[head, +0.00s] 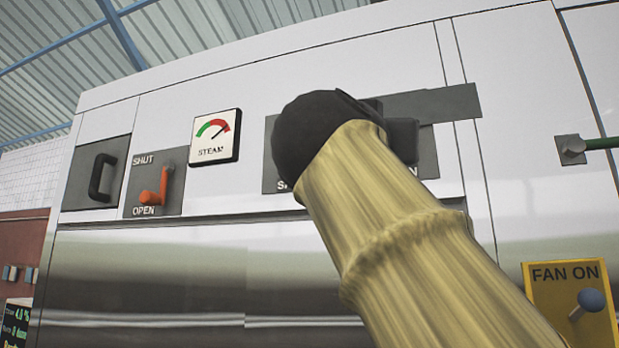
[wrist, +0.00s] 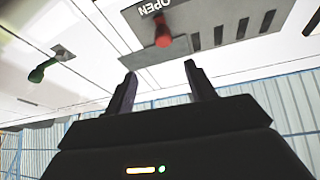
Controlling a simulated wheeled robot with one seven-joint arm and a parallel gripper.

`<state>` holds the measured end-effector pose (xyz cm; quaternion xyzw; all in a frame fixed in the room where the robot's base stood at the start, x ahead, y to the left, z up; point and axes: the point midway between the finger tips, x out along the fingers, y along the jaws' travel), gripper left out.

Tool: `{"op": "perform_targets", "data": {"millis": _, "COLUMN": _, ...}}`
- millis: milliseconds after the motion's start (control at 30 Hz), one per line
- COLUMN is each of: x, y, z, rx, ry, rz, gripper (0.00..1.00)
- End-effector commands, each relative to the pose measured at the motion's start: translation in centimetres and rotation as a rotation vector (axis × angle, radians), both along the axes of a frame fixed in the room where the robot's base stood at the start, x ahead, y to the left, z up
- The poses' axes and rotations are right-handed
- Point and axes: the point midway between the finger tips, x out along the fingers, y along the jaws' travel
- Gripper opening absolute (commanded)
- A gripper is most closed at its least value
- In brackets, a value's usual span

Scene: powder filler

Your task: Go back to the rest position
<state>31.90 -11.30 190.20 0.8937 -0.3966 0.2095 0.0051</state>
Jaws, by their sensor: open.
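My arm rises from the lower right in the head view, in a pale yellow sleeve. Its dark wrist end covers much of a grey panel (head: 270,178) on the machine front, and my fingers cannot be made out there. In the wrist view my gripper (wrist: 160,69) is open, its two dark fingers apart with nothing between them. Just beyond the fingertips a red knob (wrist: 163,36) sticks out from a slotted grey plate (wrist: 230,30) marked OPEN. The knob appears clear of the fingers.
The machine front carries a handle (head: 101,178), an orange-red SHUT/OPEN lever (head: 153,191) and a STEAM gauge (head: 214,137). A green rod (head: 602,143) and a yellow FAN ON box (head: 569,300) with a blue knob stand to the right. A green knob (wrist: 42,72) shows in the wrist view.

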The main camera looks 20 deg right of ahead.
Motion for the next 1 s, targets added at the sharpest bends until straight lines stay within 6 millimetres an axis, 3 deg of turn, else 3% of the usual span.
{"op": "perform_targets", "data": {"millis": 400, "x": 0.3, "y": 0.0, "z": -0.1, "rx": -0.001, "ry": 0.006, "rz": 0.002, "gripper": 0.55}}
{"op": "perform_targets", "data": {"millis": 567, "x": 3.3, "y": 0.7, "z": -2.2, "rx": -0.016, "ry": 0.091, "rz": 0.033, "gripper": 0.55}}
{"op": "perform_targets", "data": {"millis": 667, "x": 7.2, "y": 1.6, "z": -5.2, "rx": -0.031, "ry": 0.204, "rz": 0.076, "gripper": 0.55}}
{"op": "perform_targets", "data": {"millis": 767, "x": 11.4, "y": 2.7, "z": -9.6, "rx": -0.043, "ry": 0.341, "rz": 0.133, "gripper": 0.55}}
{"op": "perform_targets", "data": {"millis": 1000, "x": 19.1, "y": 5.0, "z": -22.1, "rx": -0.044, "ry": 0.661, "rz": 0.275, "gripper": 0.55}}
